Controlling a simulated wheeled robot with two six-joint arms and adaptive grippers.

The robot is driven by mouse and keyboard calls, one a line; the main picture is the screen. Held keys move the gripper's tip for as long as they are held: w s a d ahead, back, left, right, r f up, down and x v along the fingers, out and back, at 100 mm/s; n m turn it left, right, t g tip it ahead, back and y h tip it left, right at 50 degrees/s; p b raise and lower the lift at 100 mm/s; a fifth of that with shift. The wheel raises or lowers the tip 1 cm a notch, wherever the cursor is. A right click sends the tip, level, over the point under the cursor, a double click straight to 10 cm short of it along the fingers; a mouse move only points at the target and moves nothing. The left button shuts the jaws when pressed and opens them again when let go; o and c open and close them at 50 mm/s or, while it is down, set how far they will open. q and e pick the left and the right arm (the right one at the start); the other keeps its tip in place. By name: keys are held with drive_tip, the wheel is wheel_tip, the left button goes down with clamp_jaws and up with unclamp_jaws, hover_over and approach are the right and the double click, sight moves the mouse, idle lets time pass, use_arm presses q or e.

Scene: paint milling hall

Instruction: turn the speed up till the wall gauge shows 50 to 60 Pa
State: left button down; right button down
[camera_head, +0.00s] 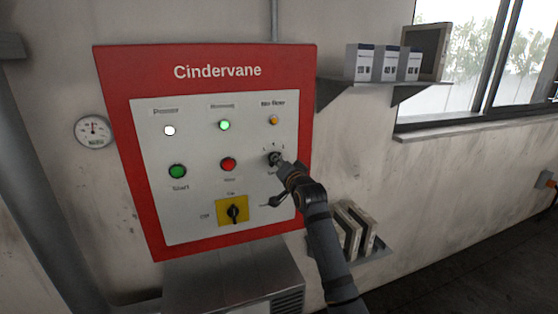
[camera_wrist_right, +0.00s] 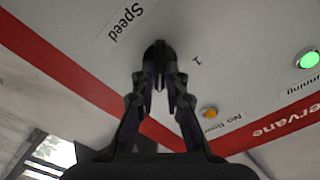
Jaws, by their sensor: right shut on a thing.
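The speed knob (camera_head: 274,158) is a small dark knob at the right of the white panel (camera_head: 200,205). My right gripper (camera_head: 279,163) is shut on it; in the right wrist view the fingers (camera_wrist_right: 160,85) close around the dark knob (camera_wrist_right: 158,55), beside the "Speed" label (camera_wrist_right: 125,24). The knob's exact pointing is mostly hidden by the fingers. The round wall gauge (camera_head: 94,131) hangs left of the red cabinet (camera_head: 125,150). Its needle looks near upright, but its numbers are too small to read. My left gripper is not in view.
The white lamp (camera_head: 170,131) and green "Running" lamp (camera_head: 225,125) look lit; the "No flow" lamp (camera_head: 273,120) is amber. Green start (camera_head: 178,172) and red stop (camera_head: 228,164) buttons and a yellow-backed switch (camera_head: 233,212) sit nearby. Shelves with boxes (camera_head: 385,64) and framed filters (camera_head: 355,228) flank the arm.

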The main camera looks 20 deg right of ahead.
drive_tip(key=shift+m, duration=0.3)
drive_tip(key=c, duration=1.4)
unclamp_jaws()
drive_tip(key=s, duration=1.2)
drive_tip(key=shift+d, duration=0.25)
